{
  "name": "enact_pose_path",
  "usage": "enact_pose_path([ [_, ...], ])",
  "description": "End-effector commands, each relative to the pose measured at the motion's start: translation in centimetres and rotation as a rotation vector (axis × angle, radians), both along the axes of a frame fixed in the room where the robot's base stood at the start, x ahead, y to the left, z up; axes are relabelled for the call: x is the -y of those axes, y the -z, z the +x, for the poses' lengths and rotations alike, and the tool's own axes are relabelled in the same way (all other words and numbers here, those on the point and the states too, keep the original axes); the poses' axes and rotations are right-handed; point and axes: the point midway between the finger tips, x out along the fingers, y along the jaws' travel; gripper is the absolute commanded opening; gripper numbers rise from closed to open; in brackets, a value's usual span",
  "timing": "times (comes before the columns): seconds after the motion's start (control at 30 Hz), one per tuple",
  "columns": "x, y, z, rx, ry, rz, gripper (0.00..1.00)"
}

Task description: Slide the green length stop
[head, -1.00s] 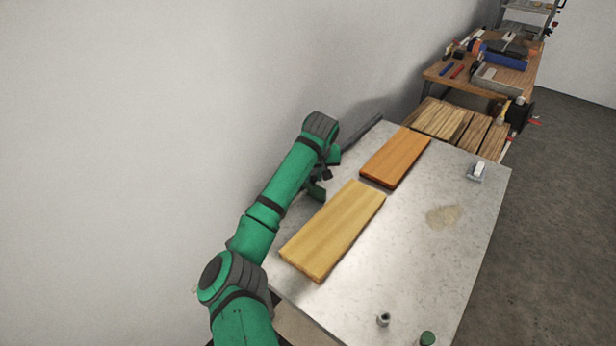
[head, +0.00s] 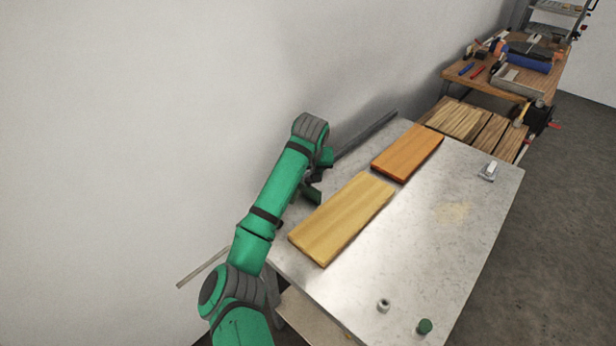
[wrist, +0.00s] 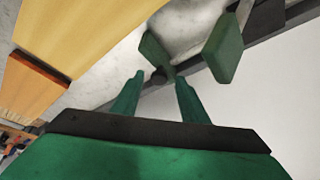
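The green length stop (wrist: 224,50) shows in the wrist view as upright green plates beside the dark rail (wrist: 270,20). A small dark knob (wrist: 158,76) sits at its near side. My gripper (wrist: 160,77) has its two green fingers apart, one on each side of the knob, with gaps visible. Whether a finger touches the stop cannot be told. In the head view a green plate (head: 313,196), apparently part of the stop, shows below my wrist beside the boards. My arm hides most of the stop and the fingers there.
A pale board (head: 342,220) and an orange board (head: 408,153) lie end to end on the metal table (head: 430,230). A metal nut-like part (head: 384,305), a green cylinder (head: 424,327) and a small white-and-grey item (head: 488,170) stand on it. The wall is close on the left.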

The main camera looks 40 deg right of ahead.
Motion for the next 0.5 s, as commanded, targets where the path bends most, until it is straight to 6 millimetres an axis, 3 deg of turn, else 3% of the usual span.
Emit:
enact_pose_path([
  [0.27, -0.2, -0.6, -0.1, 0.000, -0.002, -0.001, 0.40],
  [0.5, -1.0, -4.1, -1.3, 0.002, -0.001, -0.003, 0.40],
])
